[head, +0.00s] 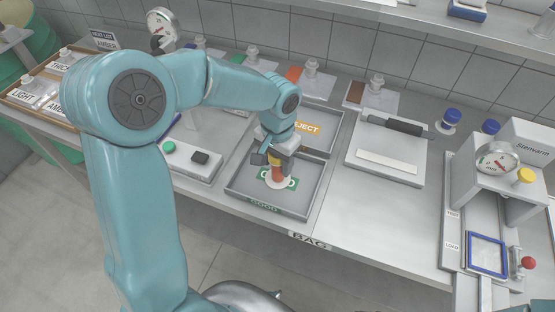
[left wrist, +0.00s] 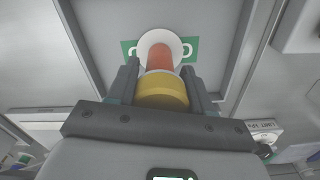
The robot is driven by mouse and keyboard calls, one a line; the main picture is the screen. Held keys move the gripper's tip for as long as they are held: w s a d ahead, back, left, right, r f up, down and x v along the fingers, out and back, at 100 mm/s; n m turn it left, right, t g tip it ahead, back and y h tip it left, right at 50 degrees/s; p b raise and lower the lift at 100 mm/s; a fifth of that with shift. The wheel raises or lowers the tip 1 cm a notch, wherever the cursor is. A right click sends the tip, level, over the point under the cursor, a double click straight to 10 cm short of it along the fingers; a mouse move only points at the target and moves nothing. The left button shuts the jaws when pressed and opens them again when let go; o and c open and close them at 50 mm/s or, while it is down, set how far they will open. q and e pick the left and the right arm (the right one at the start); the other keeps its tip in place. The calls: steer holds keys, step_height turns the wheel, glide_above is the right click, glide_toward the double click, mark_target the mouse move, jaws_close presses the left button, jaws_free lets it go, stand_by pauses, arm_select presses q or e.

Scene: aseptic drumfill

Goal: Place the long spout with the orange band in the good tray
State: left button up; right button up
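The long spout has a yellow top, an orange-red band (head: 278,174) and a white round flange at its lower end. It also shows in the left wrist view (left wrist: 160,58). It stands about upright within the good tray (head: 236,190), over the green GOOD label. The flange is at or very near the tray floor; I cannot tell if it touches. My left gripper (head: 275,152) is above the tray, its fingers on both sides of the yellow top (left wrist: 162,90), shut on it. My right gripper is not visible.
The reject tray (head: 338,128) adjoins behind. A button box (head: 182,160) stands left. A white board with a dark-handled tool (head: 395,125) lies right, and a gauge press (head: 497,165) stands at far right. Several spouted bags line the wall. The bench in front of the board is clear.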

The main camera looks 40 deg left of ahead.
arm_select(q)
steer(key=o, duration=0.4)
step_height(320, 180, up, 12)
steer(key=shift+r+p, duration=0.2)
steer(key=shift+p, duration=0.25)
steer(key=shift+s+f, duration=0.1)
stand_by(0.4)
